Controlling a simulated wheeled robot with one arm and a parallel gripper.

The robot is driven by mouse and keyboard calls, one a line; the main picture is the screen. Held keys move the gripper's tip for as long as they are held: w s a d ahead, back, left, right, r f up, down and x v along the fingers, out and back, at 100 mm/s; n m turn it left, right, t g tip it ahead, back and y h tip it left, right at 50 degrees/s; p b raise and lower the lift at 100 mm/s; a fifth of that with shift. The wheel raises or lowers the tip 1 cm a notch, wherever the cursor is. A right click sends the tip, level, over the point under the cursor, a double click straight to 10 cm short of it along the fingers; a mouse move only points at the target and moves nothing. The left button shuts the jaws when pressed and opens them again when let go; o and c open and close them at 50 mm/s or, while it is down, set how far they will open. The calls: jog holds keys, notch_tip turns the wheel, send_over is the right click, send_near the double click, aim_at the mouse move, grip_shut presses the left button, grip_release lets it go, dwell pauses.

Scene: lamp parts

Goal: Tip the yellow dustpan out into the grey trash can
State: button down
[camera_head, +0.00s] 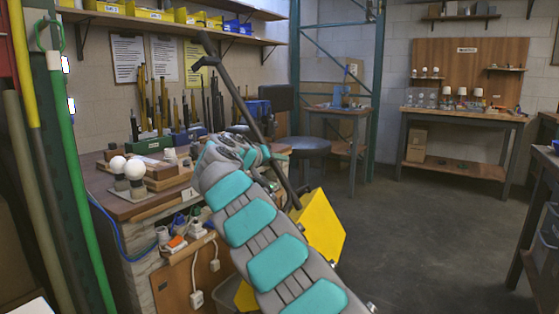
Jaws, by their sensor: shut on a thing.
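The yellow dustpan (322,226) hangs tilted behind and to the right of my arm, at the low end of a long dark handle (229,87). The handle slants from upper left to lower right. My gripper (267,153) is shut on this handle partway down, above the pan. My arm hides part of the pan, and its inside is not visible. A grey edge (224,303) shows low beside my arm, with a yellow patch (245,296) next to it. I cannot tell whether it is the grey trash can.
A workbench (135,207) with white bulbs and wooden blocks stands close on the left, with sockets and plugs below. A dark stool (305,147) stands behind the dustpan. A bench (465,115) stands at the back right. The floor (430,245) right of the pan is clear.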

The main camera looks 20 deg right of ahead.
jog(key=shift+w+a+r+p, duration=0.25)
jog(key=shift+w+a+p, duration=0.55)
jog(key=shift+p, duration=0.35)
jog(key=shift+w+a+n+h, duration=0.3)
jog(key=shift+w+a, duration=0.1)
jog(key=shift+a, duration=0.2)
jog(key=shift+w+a, duration=0.25)
jog(key=shift+a, duration=0.15)
jog(key=shift+w+a+f, duration=0.1)
jog(key=shift+w, duration=0.05)
dwell(1.0)
jog(key=shift+b, duration=0.85)
dwell(0.5)
